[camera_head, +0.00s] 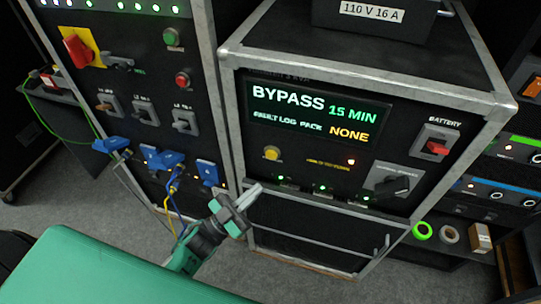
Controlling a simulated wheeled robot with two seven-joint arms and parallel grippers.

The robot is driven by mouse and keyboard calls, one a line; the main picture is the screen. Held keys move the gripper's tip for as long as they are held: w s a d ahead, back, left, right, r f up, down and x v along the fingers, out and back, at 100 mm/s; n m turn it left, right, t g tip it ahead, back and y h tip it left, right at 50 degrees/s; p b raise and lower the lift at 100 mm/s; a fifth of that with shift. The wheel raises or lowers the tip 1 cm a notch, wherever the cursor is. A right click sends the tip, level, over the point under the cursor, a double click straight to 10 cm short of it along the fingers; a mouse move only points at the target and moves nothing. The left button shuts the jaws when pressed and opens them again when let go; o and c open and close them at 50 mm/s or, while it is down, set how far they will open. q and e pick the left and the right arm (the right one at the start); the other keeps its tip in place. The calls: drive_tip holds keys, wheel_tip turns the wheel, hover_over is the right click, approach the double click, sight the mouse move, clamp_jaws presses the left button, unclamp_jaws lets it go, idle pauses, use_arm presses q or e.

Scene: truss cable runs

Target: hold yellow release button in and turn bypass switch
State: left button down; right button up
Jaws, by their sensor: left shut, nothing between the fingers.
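The yellow release button (271,153) is a small round button on the front of the bypass cabinet, below the left end of its screen. The bypass switch (394,186) is a black rotary knob on a grey plate at the right of the same panel. My left gripper (252,192) is shut and empty. It appears below and slightly left of the yellow button, apart from it in the picture. Its distance from the panel is hard to judge. My right gripper is not in view.
The screen (318,113) reads BYPASS 15 MIN. A red battery switch (437,147) sits at upper right. Blue plugs (163,158) with cables stick out of the left cabinet. Tape rolls (422,231) sit at right.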

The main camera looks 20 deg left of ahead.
use_arm(q)
approach(271, 155)
drive_tip(key=w+d+r, duration=0.2)
drive_tip(key=d+r, duration=0.1)
drive_tip(key=d, duration=0.1)
drive_tip(key=shift+w+d, duration=0.2)
drive_tip(key=shift+w, duration=0.15)
drive_tip(key=shift+w+r, duration=0.1)
idle(1.6)
drive_tip(key=shift+w, duration=0.3)
